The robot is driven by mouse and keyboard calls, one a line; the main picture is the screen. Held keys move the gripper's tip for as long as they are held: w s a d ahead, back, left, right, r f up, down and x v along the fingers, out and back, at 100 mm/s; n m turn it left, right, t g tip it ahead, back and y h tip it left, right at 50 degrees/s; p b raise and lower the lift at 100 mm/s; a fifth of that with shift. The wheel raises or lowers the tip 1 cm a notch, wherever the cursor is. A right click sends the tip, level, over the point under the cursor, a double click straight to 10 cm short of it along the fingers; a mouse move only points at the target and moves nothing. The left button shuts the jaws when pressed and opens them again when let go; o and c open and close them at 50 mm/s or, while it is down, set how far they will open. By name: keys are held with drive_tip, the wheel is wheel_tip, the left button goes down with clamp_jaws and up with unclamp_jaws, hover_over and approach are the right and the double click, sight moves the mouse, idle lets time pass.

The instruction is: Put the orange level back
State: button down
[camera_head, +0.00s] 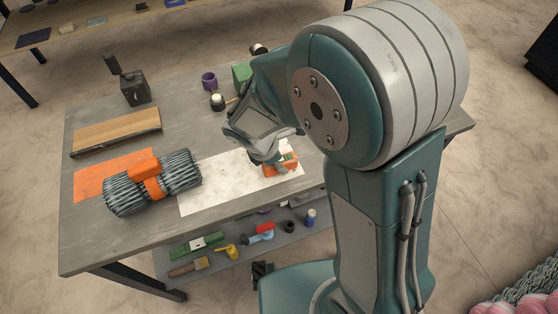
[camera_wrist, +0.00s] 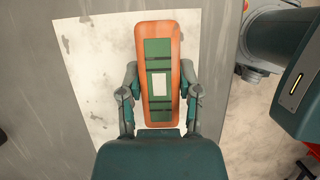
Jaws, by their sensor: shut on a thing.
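The orange level (camera_wrist: 158,30) has an orange frame and a green face with a pale window. In the wrist view it stands lengthwise between the two fingers of my gripper (camera_wrist: 162,92). The fingers are shut on its sides, over a white sheet (camera_wrist: 95,70). In the head view my gripper (camera_head: 272,160) is at the right part of the white sheet (camera_head: 215,182), with the level (camera_head: 283,168) at its tip. The arm hides part of the level there. I cannot tell whether it touches the sheet.
Behind are a wooden board (camera_head: 115,130), a dark block (camera_head: 135,92) and a purple cup (camera_head: 209,79). A lower shelf (camera_head: 275,240) holds several tools.

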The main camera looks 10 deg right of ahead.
drive_tip(key=shift+d+f, duration=0.1)
drive_tip(key=shift+d, duration=0.05)
drive_tip(key=shift+c, duration=1.5)
unclamp_jaws()
drive_tip(key=shift+d, duration=0.15)
drive_tip(key=shift+a, duration=0.2)
